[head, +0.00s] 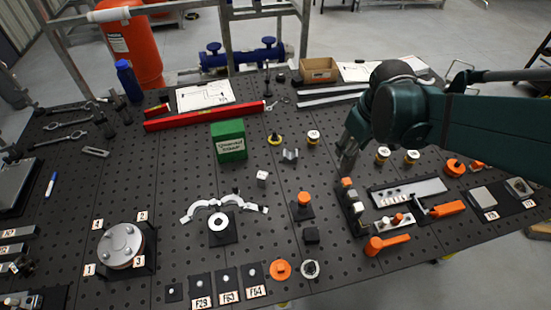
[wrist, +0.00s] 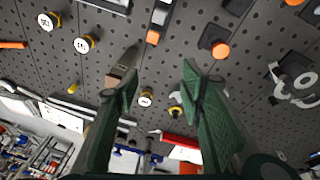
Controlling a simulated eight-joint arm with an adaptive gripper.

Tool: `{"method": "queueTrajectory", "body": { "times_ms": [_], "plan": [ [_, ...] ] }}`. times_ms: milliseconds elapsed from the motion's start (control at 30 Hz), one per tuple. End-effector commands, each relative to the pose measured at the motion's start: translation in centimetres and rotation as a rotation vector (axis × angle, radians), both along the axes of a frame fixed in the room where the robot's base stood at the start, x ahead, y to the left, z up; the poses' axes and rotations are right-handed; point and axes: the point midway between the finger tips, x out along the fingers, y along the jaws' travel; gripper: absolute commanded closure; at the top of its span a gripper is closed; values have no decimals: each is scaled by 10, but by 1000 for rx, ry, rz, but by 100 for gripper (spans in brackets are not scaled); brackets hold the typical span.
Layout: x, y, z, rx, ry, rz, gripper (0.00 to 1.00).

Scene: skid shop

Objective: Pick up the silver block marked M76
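I cannot read the mark M76 on anything in view. A small silver-white block (head: 262,178) sits on the black perforated table in the middle of the head view, with dark marking too small to read. In the wrist view, a grey metallic block with a brownish end (wrist: 122,65) lies close to the left finger's tip; I cannot tell whether they touch. My gripper (head: 347,158) is over the table, right of the silver-white block. Its two green fingers (wrist: 160,80) are spread apart in the wrist view, with nothing held between them.
A grey metal bracket (head: 290,156) and a green box (head: 229,141) stand left of my gripper. An upright orange-topped piece (head: 347,184) is just in front. Yellow-based round pieces (head: 382,155) stand to the right. A red level (head: 205,116) lies behind.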

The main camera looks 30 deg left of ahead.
Motion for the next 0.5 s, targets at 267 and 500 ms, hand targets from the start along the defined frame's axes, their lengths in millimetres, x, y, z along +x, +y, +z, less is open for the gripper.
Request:
{"method": "queueTrajectory", "body": {
  "times_ms": [267,500],
  "plan": [
    [-1,66,-30,-45,36,162,61],
    [-9,121,-60,-84,66,302,61]
  ]
}}
